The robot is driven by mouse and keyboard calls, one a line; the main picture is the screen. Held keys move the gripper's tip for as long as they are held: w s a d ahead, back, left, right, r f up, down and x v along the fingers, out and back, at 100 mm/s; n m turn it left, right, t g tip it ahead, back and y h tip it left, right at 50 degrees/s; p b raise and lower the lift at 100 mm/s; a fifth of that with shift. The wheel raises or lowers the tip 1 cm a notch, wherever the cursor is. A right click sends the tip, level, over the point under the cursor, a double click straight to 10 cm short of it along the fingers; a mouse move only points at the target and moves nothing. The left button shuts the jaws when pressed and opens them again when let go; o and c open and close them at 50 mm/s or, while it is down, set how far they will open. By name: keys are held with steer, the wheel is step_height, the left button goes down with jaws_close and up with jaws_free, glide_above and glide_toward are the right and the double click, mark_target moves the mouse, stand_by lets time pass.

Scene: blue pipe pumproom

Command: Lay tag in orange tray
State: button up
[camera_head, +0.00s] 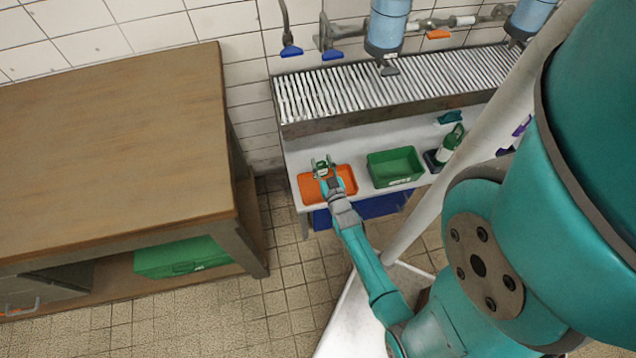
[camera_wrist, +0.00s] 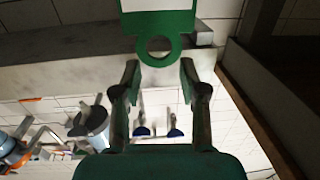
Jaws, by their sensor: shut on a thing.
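A green tag (camera_wrist: 158,22) with a white label and a round ring end fills the top middle of the wrist view. In the head view my gripper (camera_head: 324,166) is over the orange tray (camera_head: 348,182) on the white bench, with the tag small and partly hidden between the fingers. I cannot tell the tag's exact height above the tray. The tray's middle is partly covered by my gripper.
A green bin (camera_head: 395,167) stands right of the tray, and a green-and-white item (camera_head: 449,144) on a dark base stands beyond it. A slatted metal rack (camera_head: 390,84) runs above the bench's back. A wooden table (camera_head: 110,150) stands to the left, with a floor gap between.

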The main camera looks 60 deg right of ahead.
step_height(320, 180, down, 10)
steer(key=s+d+g+h, duration=0.1)
steer(key=d, duration=0.1)
steer(key=shift+s+d+m, duration=0.3)
steer(key=shift+s+m, duration=0.05)
steer(key=shift+m, duration=0.05)
steer(key=shift+f, duration=0.15)
stand_by(0.4)
steer(key=o, duration=1)
